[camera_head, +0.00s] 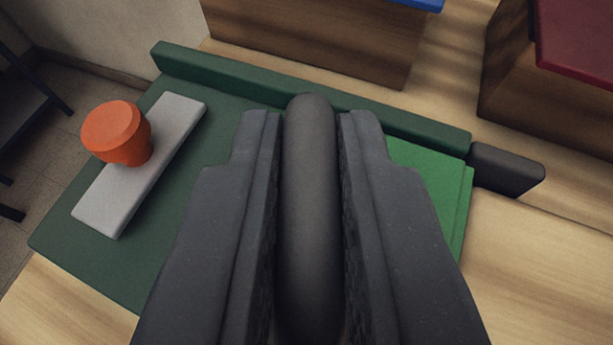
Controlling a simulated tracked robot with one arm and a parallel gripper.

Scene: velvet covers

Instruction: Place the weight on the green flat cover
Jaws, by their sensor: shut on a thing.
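My gripper (311,125) is in the middle of the view, shut on a dark grey rounded bar, which looks to be the weight (310,210). The bright green flat cover (430,168) shows to the right of the fingers, at the right end of a dark green board (215,135). Its left part is hidden behind my gripper. I cannot tell how high the weight is held above the board.
A grey plate with an orange knob (115,130) lies at the board's left. A raised green rail (235,78) runs along its far edge, with a dark grey block (505,170) at its right end. Wooden boxes with blue (425,4) and red (580,40) tops stand behind.

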